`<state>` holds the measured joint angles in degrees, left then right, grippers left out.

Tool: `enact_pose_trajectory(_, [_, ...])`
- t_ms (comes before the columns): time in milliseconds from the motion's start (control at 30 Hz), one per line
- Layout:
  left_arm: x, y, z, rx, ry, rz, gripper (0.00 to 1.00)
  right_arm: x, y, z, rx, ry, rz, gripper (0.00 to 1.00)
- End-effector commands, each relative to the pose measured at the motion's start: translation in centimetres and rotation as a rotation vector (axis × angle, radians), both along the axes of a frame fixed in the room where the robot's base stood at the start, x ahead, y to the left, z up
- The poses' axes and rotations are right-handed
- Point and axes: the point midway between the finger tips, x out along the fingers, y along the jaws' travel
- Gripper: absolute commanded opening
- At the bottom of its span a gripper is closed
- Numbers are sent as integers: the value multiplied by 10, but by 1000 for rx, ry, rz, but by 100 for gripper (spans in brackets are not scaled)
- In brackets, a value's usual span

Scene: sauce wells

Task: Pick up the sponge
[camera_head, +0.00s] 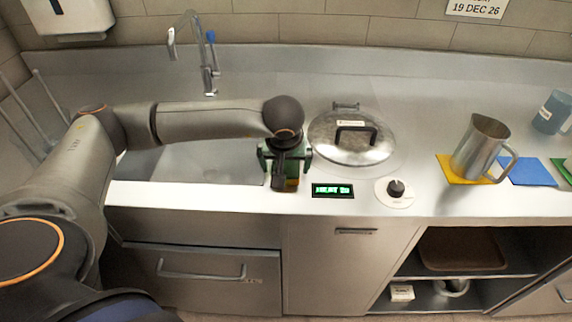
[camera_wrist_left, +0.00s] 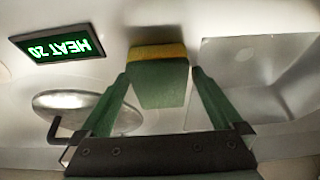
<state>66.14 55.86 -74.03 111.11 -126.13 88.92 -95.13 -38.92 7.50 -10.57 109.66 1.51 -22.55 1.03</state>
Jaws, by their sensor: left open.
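The sponge (camera_wrist_left: 158,82) is a block with a yellow band and a green part. In the left wrist view it sits between the two green fingers of my left gripper (camera_wrist_left: 159,74), with small gaps on both sides. My left gripper is open. In the head view my left gripper (camera_head: 285,165) is over the counter strip between the sink and the display, and a bit of the yellow of the sponge (camera_head: 291,185) shows beneath it. The rest of the sponge is hidden there. My right gripper is not in view.
A green-lit heat display (camera_head: 332,190) and a knob (camera_head: 396,189) lie to the right. A lidded well (camera_head: 352,150) is behind them. The sink (camera_head: 190,165) is to the left. A metal jug (camera_head: 480,148) stands on a yellow mat (camera_head: 447,168) farther right.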

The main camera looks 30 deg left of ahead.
Motion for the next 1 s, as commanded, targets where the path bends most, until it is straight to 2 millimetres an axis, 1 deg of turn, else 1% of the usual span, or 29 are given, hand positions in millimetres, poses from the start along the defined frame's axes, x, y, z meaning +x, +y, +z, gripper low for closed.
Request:
enact_pose_trajectory(33, [0, 0, 0, 0, 0, 0, 99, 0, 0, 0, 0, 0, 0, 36])
enact_pose_trajectory(67, [0, 0, 0, 0, 0, 0, 96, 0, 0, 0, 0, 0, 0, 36])
enact_pose_trajectory(600, [0, 0, 1, -1, 0, 0, 35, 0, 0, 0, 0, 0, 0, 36])
enact_pose_trajectory(667, [0, 0, 1, -1, 0, 0, 29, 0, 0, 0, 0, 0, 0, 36])
enact_pose_trajectory(867, [0, 0, 1, -1, 0, 0, 28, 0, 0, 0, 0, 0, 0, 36])
enact_pose_trajectory(1000, [1, 0, 5, -1, -3, 0, 28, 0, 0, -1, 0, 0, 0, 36])
